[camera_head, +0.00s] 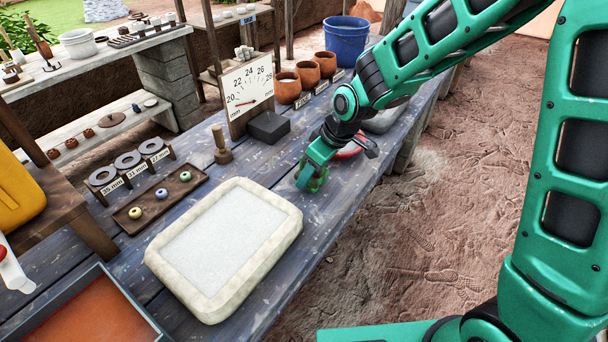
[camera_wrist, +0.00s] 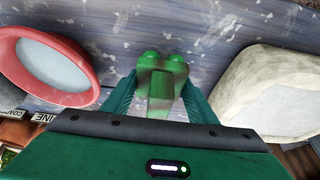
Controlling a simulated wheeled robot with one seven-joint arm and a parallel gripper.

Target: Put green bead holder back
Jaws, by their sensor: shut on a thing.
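The green bead holder (camera_wrist: 162,82) is between the fingers of my gripper (camera_wrist: 160,95) in the wrist view, with two rounded knobs at its far end. My gripper is shut on it. In the head view my gripper (camera_head: 312,172) points down over the blue-grey table, right of the pale tray, with the green holder (camera_head: 318,184) at its tips. I cannot tell whether the holder touches the table. A brown wooden tray (camera_head: 133,226) at left holds a yellow bead (camera_head: 135,213), a blue bead (camera_head: 161,193) and a green bead (camera_head: 186,176).
A pale rimmed tray (camera_head: 285,209) fills the table's middle. A red bowl (camera_wrist: 82,98) is close to my gripper. A dial board (camera_head: 248,88), a dark block (camera_head: 269,127), a wooden stamp (camera_head: 221,147) and clay cups (camera_head: 307,74) stand farther back. Bare table lies around the gripper.

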